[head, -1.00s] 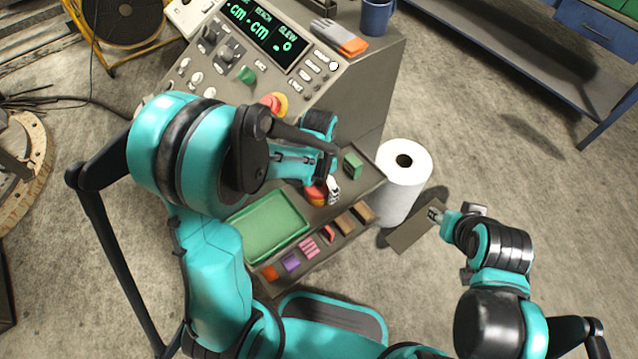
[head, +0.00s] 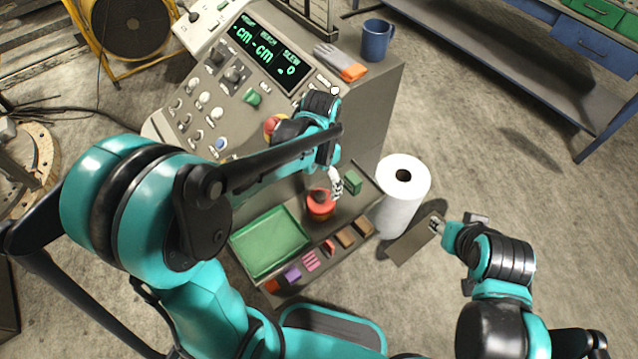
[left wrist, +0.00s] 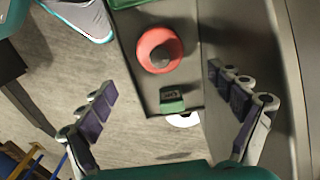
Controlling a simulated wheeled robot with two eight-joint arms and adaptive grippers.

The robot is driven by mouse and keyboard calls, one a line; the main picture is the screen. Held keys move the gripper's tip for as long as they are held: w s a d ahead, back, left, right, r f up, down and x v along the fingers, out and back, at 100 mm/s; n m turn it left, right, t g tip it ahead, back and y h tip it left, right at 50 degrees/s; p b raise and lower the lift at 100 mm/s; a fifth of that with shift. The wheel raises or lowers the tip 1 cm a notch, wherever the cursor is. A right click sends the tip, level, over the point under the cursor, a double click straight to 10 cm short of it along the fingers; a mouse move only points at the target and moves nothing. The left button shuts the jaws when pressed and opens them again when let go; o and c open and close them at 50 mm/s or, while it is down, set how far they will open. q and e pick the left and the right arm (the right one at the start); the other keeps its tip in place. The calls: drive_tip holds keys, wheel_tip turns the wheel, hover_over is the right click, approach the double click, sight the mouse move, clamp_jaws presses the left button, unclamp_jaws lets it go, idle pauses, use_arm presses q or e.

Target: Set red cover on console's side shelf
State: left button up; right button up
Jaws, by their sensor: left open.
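The red cover (head: 320,203) is round with a dark centre and rests on the console's side shelf (head: 345,210), between a green tray and a small green block. In the left wrist view the red cover (left wrist: 158,50) lies ahead, between the lines of the spread fingers and apart from them. My left gripper (head: 337,183) is open and empty, above and beside the cover; it also shows in the left wrist view (left wrist: 160,85). My right gripper (head: 437,226) is at a flat brown panel (head: 412,245); whether it grips the panel is unclear.
The green tray (head: 268,242) and several small coloured blocks fill the shelf's left and front. The green block (head: 353,182) sits behind the cover. A white paper roll (head: 400,200) stands right of the shelf. The console (head: 360,100) rises behind, carrying a blue mug (head: 376,42).

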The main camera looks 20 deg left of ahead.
use_arm(q)
drive_tip(key=shift+s+r, duration=0.15)
drive_tip(key=shift+r, duration=0.25)
drive_tip(key=s+a+r+n+t, duration=0.5)
drive_tip(key=s+r+n+t, duration=0.2)
drive_tip(key=s+r, duration=0.1)
drive_tip(key=shift+s+n, duration=0.3)
drive_tip(key=shift+s, duration=0.55)
